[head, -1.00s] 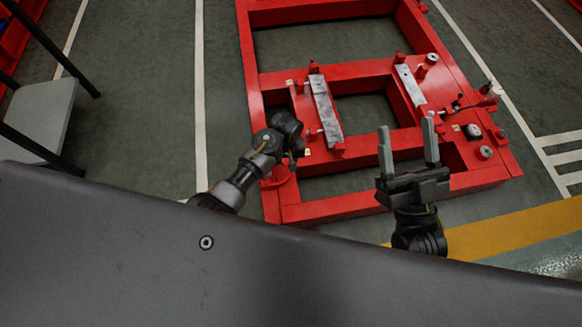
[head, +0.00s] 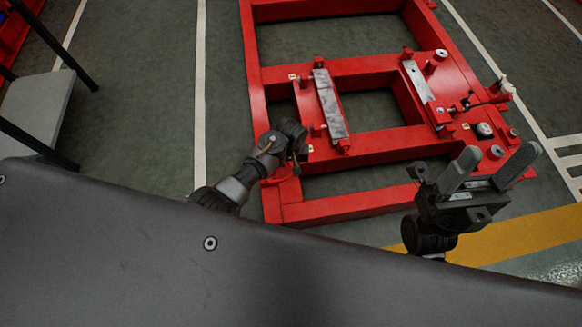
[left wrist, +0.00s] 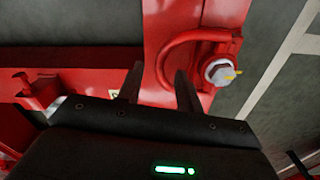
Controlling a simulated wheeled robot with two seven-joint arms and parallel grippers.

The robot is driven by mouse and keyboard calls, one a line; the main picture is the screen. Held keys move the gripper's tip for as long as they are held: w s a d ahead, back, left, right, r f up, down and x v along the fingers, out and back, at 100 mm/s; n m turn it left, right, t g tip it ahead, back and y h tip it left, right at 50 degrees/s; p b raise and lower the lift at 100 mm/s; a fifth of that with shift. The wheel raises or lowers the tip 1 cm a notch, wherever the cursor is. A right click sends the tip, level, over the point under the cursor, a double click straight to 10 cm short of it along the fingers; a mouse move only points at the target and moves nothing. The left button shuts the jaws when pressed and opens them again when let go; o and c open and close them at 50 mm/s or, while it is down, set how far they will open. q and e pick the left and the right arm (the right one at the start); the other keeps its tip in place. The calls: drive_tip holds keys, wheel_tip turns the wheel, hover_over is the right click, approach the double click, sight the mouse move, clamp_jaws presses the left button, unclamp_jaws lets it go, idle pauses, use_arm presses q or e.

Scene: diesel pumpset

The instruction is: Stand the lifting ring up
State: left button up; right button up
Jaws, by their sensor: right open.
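The red lifting ring (left wrist: 183,40) shows in the left wrist view as a curved bar beside a bolt with a silver washer (left wrist: 218,72), on the corner of a red frame. It looks folded over rather than upright. Part of it also shows in the head view (head: 280,175), below my left gripper. My left gripper (left wrist: 160,82) has its two fingers apart, with part of the ring seen between them; I cannot tell whether they touch it. In the head view its fingers are hidden. My right gripper (head: 498,163) is open and empty over the frame's right corner.
The large red base frame (head: 370,150) lies on the green floor, with two metal-topped mounting rails (head: 330,105) (head: 418,82). A grey step (head: 38,110) with black legs stands at the left.

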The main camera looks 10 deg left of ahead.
use_arm(q)
drive_tip(key=shift+f+b, duration=0.4)
drive_tip(key=shift+f, duration=0.75)
clamp_jaws()
